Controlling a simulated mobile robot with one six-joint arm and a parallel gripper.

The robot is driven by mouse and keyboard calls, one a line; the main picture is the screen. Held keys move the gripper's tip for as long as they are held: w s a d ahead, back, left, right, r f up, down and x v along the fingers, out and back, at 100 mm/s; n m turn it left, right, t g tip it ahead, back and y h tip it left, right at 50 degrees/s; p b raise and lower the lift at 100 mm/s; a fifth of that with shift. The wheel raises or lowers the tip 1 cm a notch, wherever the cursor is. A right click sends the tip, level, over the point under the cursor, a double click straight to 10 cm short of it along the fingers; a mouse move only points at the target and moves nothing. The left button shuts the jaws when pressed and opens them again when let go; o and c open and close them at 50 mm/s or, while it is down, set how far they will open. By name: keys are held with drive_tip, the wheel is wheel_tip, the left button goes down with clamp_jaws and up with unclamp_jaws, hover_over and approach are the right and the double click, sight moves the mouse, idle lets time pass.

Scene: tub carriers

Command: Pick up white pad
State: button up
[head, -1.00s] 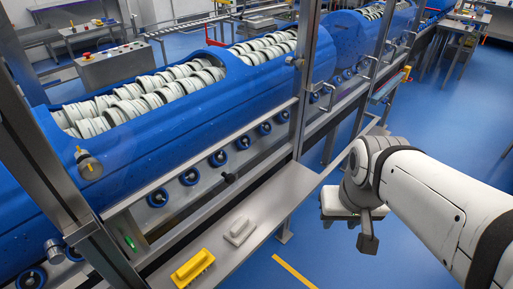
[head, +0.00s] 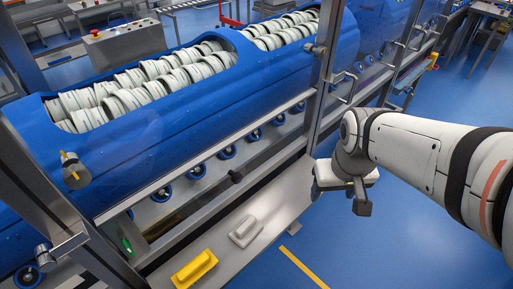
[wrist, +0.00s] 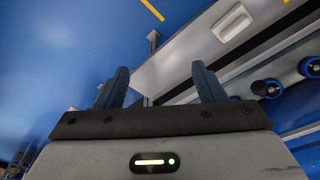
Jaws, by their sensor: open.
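The white pad (head: 245,231) is a pale block with a raised grip. It lies on the grey shelf (head: 284,200) in front of the blue machine, just behind a yellow pad. In the wrist view the white pad (wrist: 232,22) shows at the upper right, beyond the fingers and apart from them. My gripper (wrist: 160,88) is open, with two dark fingers spread and nothing between them. In the head view my arm's end is right of the white pad, near the shelf's outer edge; the fingertips are hard to make out there.
A yellow pad (head: 194,269) lies on the shelf nearer the front. The blue machine (head: 140,165) with rows of white rings stands behind the shelf. A steel post (head: 326,75) rises near my arm. Blue floor (head: 400,240) to the right is open, with a yellow line.

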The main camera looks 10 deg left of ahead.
sight(246, 224)
drive_tip(key=o, duration=0.4)
drive_tip(key=w+a+f+n, duration=0.1)
drive_tip(key=a+f, duration=0.1)
drive_tip(key=a, duration=0.1)
drive_tip(key=w+a+f+n, duration=0.2)
drive_tip(key=a+f, duration=0.1)
drive_tip(key=w+a+f+n+g, duration=0.1)
drive_tip(key=a+f, duration=0.1)
drive_tip(key=shift+w+a+f, duration=0.3)
drive_tip(key=shift+a+f, duration=0.05)
drive_tip(key=shift+a, duration=0.05)
drive_tip(key=o, duration=0.4)
drive_tip(key=a+f+n, duration=0.1)
drive_tip(key=a+f, duration=0.2)
drive_tip(key=a+f+n, duration=0.2)
drive_tip(key=a+f, duration=0.2)
drive_tip(key=a+f+n+g, duration=0.1)
drive_tip(key=a+f+n, duration=0.1)
drive_tip(key=a+f, duration=0.1)
drive_tip(key=shift+s+a+f, duration=0.3)
drive_tip(key=shift+a+f, duration=0.05)
drive_tip(key=shift+f, duration=0.3)
drive_tip(key=shift+c, duration=0.2)
drive_tip(key=shift+a+f, duration=0.2)
drive_tip(key=shift+f, duration=1.8)
drive_tip(key=shift+a+f, duration=0.15)
drive_tip(key=shift+f, duration=1.8)
